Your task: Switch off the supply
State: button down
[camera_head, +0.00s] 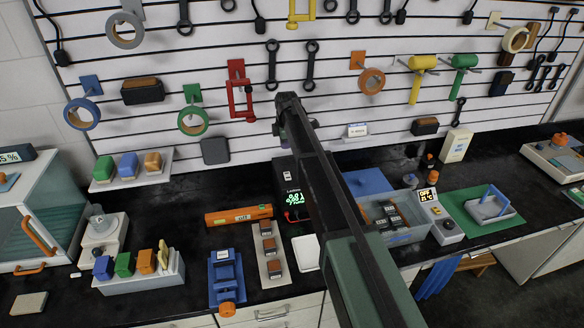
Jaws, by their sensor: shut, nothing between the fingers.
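The supply (284,177) is a black box on the dark bench, near the middle of the head view. Its front has a small white part near the top and a lit green display (294,198). A red lead shows low on its front. My arm crosses in front of the supply's right side and hides part of it. The arm reaches up from the lower right, and its far end is above and behind the supply in the picture. My gripper's fingers do not show; the arm hides them.
An orange level (238,216) lies left of the supply, with a tray of several dark blocks (258,264) in front. A water bath with a lit controller (429,197) stands right. A blue vise (226,272) is at the front. Tools hang on the slatted wall behind.

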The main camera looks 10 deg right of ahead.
aim_at(287, 176)
jog(key=f+b, duration=0.4)
jog(key=w+f+b, duration=0.1)
jog(key=f+b, duration=0.9)
jog(key=shift+w+d, duration=0.2)
jog(key=shift+w, duration=0.15)
jog(key=shift+w+f+b, duration=0.1)
jog(key=shift+f+b, duration=0.2)
jog(key=shift+f, duration=0.05)
jog(key=shift+r, duration=0.25)
jog(key=shift+s, duration=0.25)
jog(key=shift+s+p, duration=0.3)
jog(key=shift+s, duration=0.3)
jog(key=shift+r, duration=0.1)
